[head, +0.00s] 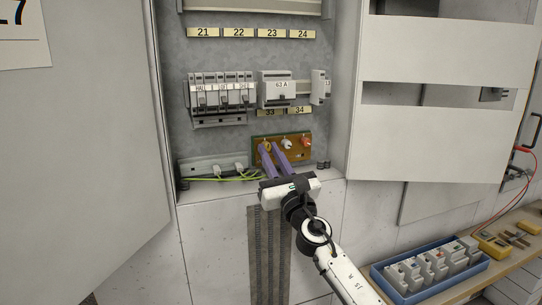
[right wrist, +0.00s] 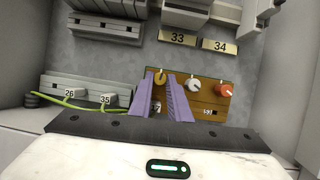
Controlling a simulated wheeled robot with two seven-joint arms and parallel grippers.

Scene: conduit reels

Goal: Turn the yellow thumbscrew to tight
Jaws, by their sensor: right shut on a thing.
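The yellow thumbscrew (head: 266,146) is on a brown board (head: 301,155) low in the open cabinet. In the right wrist view the thumbscrew (right wrist: 160,77) shows between the tips of two purple fingers. My right gripper (head: 268,149) is shut on it, reaching up from below; the fingers cover part of the board. A white thumbscrew (head: 287,143) and an orange-red thumbscrew (head: 306,141) sit to its right on the same board, apart from the fingers. Whether the yellow thumbscrew is tight cannot be told. My left gripper is not in view.
Breakers (head: 221,95) are on a rail above the board. A terminal strip (head: 206,165) with green-yellow wires is to its left. Open cabinet doors flank it. A bench (head: 500,243) at lower right holds a blue tray (head: 408,299) of modules.

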